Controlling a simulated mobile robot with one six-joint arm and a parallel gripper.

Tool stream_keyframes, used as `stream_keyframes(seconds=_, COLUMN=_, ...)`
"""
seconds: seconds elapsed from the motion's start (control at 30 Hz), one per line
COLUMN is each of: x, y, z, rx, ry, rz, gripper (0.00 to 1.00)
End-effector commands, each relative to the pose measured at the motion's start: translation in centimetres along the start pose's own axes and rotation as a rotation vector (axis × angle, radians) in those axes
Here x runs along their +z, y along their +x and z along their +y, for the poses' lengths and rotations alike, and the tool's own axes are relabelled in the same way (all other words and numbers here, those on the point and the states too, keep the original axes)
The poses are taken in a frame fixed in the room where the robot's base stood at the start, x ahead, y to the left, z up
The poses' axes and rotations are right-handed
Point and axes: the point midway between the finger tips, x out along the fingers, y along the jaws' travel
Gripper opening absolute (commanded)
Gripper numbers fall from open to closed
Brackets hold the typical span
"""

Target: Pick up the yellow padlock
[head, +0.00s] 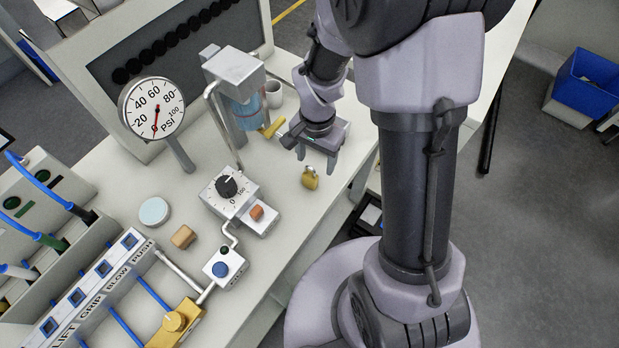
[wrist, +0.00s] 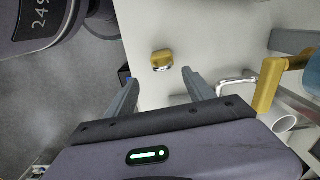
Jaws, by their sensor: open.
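The small yellow padlock (head: 310,178) lies on the white table near its right edge in the head view. It also shows in the wrist view (wrist: 162,60), beyond the fingertips and roughly in line with the gap between them. My gripper (head: 318,146) is above the table, a little behind the padlock in the head view. In the wrist view my gripper (wrist: 160,78) has its two grey fingers spread apart with nothing between them. The padlock appears apart from both fingers.
A metal stand with a blue clear cylinder (head: 247,108) and yellow lever (head: 272,127) stands close to my gripper. A white cup (head: 274,94) is behind it. A dial box (head: 228,190) and pressure gauge (head: 154,107) stand left. The table surface around the padlock is clear.

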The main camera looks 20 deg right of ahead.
Motion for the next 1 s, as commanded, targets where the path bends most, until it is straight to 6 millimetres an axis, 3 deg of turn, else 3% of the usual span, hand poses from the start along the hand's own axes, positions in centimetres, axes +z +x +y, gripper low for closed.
stream_keyframes(seconds=0.3, x=1.5, y=5.2, z=-0.8, rx=0.001, ry=-0.002, rz=-0.001, gripper=0.62)
stream_keyframes(seconds=0.57, x=1.4, y=5.7, z=-0.8, rx=-0.001, ry=-0.001, rz=0.001, gripper=0.62)
stream_keyframes(seconds=0.9, x=1.4, y=5.7, z=-0.8, rx=-0.001, ry=-0.001, rz=0.001, gripper=0.00)
stream_keyframes(seconds=1.0, x=1.4, y=5.6, z=-0.8, rx=-0.001, ry=-0.001, rz=0.001, gripper=0.00)
